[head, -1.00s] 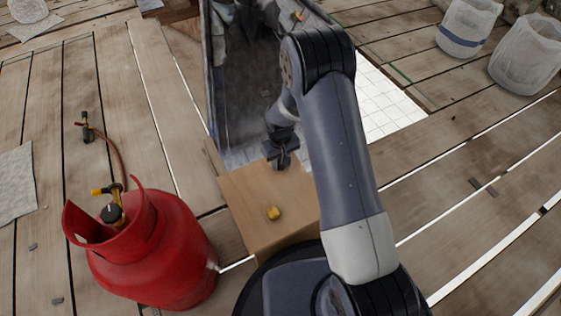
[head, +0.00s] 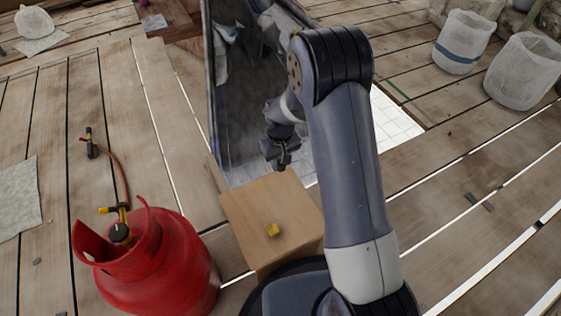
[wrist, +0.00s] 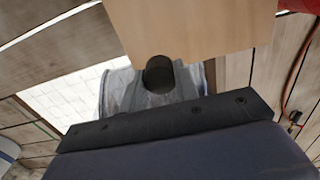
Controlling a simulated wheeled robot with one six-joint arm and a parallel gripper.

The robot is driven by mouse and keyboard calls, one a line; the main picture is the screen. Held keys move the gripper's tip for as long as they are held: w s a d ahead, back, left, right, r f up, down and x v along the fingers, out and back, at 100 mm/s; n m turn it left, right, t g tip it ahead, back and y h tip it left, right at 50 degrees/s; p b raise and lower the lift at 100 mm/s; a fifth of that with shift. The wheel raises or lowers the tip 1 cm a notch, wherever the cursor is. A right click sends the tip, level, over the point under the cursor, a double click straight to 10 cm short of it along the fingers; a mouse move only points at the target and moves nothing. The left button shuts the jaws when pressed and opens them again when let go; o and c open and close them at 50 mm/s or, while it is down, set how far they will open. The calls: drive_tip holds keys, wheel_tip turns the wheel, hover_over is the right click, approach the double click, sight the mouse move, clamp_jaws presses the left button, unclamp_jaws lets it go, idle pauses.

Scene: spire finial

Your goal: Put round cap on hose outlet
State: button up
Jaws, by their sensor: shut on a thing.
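My gripper (head: 281,153) hangs over the far edge of a wooden box and is shut on a small dark round piece (head: 281,168), which looks like the round cap. In the wrist view the dark round piece (wrist: 160,73) shows beyond the dark gripper bar (wrist: 165,119); the fingers are not clear. A red gas cylinder (head: 165,262) stands at lower left with a black and yellow valve (head: 119,230) on top. An orange-brown hose (head: 119,178) runs from it to a dark upright fitting (head: 91,143). I cannot tell which end is the hose outlet.
A small yellow piece (head: 273,230) lies on the wooden box (head: 250,205). A grey, dark-walled trough (head: 235,110) lies behind my gripper. Two whitish buckets (head: 465,42) (head: 525,70) stand at upper right. Plank floor is open at left and right, with gaps between boards.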

drive_tip(key=s+d+r+m, duration=0.2)
drive_tip(key=d+r+m, duration=0.2)
drive_tip(key=d+r, duration=0.6)
wheel_tip(320, 180, up, 3)
drive_tip(key=shift+s+d+r+m, duration=0.1)
drive_tip(key=shift+s+d+m, duration=0.05)
drive_tip(key=shift+d+m, duration=0.15)
